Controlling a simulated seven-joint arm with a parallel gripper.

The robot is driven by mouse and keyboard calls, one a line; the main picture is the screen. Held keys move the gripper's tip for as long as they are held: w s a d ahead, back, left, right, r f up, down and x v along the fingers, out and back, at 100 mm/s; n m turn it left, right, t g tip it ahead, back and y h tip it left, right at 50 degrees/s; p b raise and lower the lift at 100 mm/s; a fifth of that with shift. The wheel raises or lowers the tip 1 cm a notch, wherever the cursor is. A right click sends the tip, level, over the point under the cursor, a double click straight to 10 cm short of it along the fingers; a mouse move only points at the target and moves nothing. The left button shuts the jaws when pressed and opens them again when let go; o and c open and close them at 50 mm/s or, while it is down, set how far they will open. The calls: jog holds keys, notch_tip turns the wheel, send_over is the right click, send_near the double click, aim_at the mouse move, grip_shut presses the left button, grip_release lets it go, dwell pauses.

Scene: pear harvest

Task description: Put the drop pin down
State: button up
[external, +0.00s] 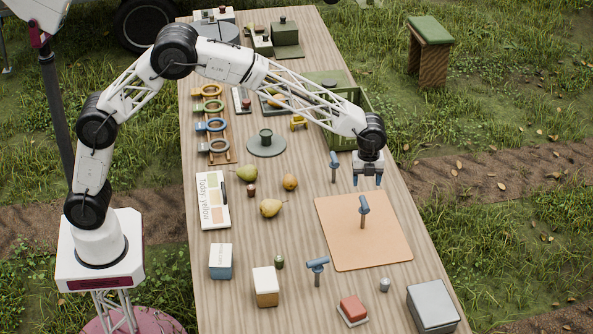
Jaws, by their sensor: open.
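Three pins with blue heads show, and I cannot tell which one is the drop pin. One pin (363,207) stands upright on the tan mat (340,248). A second pin (334,167) stands on the table just left of my gripper. A third, T-shaped pin (317,268) stands nearer the front, left of the mat. My gripper (368,182) points down above the mat's far edge, behind the pin on the mat and apart from it. Its fingers are open, with nothing seen between them.
Pears (270,208) and a Today card (213,202) lie left of the mat. A green crate (345,138) stands behind my gripper. A red-topped block (352,310) and a grey box (432,307) stand at the front right. Most of the mat is bare.

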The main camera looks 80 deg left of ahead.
jog(key=s+a+r+n, duration=0.3)
jog(key=s+r, duration=0.3)
jog(key=s, duration=0.4)
jog(key=s+a+r+n+t, duration=0.1)
jog(key=s+a+r+n, duration=0.25)
jog(key=s+r, duration=0.45)
jog(key=s+a+r+n, duration=0.3)
jog(key=s+r+n, duration=0.1)
jog(key=s, duration=0.9)
jog(key=s+a+f+n, duration=0.2)
jog(key=s+n, duration=0.2)
jog(key=s, duration=1.1)
jog(key=s+a+f+n+t, duration=0.1)
jog(key=s+n, duration=0.4)
jog(key=s, duration=1)
jog(key=shift+s+a+f+t, duration=0.3)
jog(key=shift+a+f, duration=0.15)
jog(key=shift+a, duration=0.1)
jog(key=shift+w, duration=0.1)
jog(key=shift+c, duration=0.2)
